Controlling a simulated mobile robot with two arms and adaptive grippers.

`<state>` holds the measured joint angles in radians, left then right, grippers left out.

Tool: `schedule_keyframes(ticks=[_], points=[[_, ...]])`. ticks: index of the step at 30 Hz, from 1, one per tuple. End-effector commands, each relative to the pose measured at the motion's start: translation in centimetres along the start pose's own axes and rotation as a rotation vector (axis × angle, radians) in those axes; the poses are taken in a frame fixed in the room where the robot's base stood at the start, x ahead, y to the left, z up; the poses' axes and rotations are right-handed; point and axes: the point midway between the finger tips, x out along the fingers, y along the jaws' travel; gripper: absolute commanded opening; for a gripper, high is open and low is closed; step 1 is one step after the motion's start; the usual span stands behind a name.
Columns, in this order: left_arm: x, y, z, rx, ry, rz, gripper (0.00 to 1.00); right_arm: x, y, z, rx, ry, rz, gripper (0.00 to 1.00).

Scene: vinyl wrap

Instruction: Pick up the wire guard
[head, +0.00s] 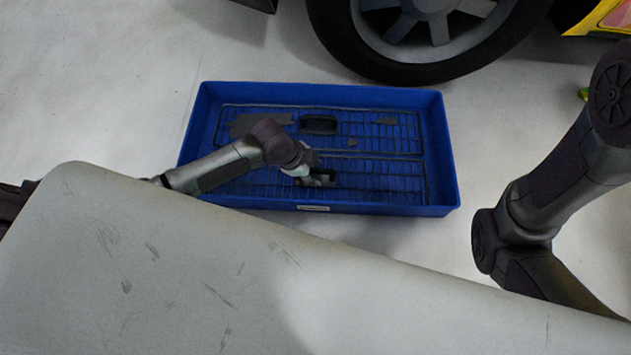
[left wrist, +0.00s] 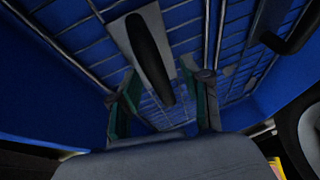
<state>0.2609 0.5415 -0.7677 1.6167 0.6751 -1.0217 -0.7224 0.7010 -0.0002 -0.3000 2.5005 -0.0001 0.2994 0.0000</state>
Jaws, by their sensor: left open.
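Two wire guards lie flat in a blue tray (head: 450,180), one behind the other. The rear wire guard (head: 375,136) has a black handle (head: 318,124). The front wire guard (head: 380,178) has a similar handle, partly covered by my left gripper (head: 312,177). In the left wrist view this handle (left wrist: 150,50) shows between the two open fingers of the gripper (left wrist: 160,82), one on each side. I cannot tell whether the fingers touch it. A second handle (left wrist: 290,25) shows at the upper right. My right arm is in the head view, but its gripper is not.
A vehicle wheel (head: 420,40) stands just behind the tray. A large pale panel (head: 180,270) fills the foreground and hides part of my left arm. The tray's raised walls surround the guards. Pale floor (head: 110,90) is clear to the left.

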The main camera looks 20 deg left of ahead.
Motion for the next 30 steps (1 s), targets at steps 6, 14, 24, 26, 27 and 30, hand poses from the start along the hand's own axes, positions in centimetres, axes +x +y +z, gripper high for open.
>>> schedule_keyframes(ticks=[6, 14, 24, 26, 27, 30], points=[[0.43, -0.07, 0.02, 0.0, -0.001, -0.001, 0.48, -0.37, -0.08, -0.12, 0.0, 0.0, 0.0, 0.42], [0.42, -0.04, 0.02, 0.0, -0.001, -0.001, 0.16, -0.36, -0.09, -0.14, 0.0, 0.001, -0.001, 0.42], [0.4, -0.07, -0.02, 0.0, 0.0, -0.001, 0.0, -0.36, -0.1, -0.15, 0.0, 0.001, -0.001, 0.42], [0.4, -0.07, -0.01, 0.0, 0.0, -0.001, 0.0, -0.36, -0.1, -0.15, 0.0, 0.001, -0.001, 0.42], [0.38, -0.07, -0.02, 0.0, 0.0, -0.001, 0.0, -0.35, -0.09, -0.14, 0.0, 0.001, -0.001, 0.42], [-0.08, -0.18, -0.22, 0.0, 0.0, -0.002, 0.0, 0.06, -0.01, 0.01, 0.0, 0.0, -0.001, 0.42]])
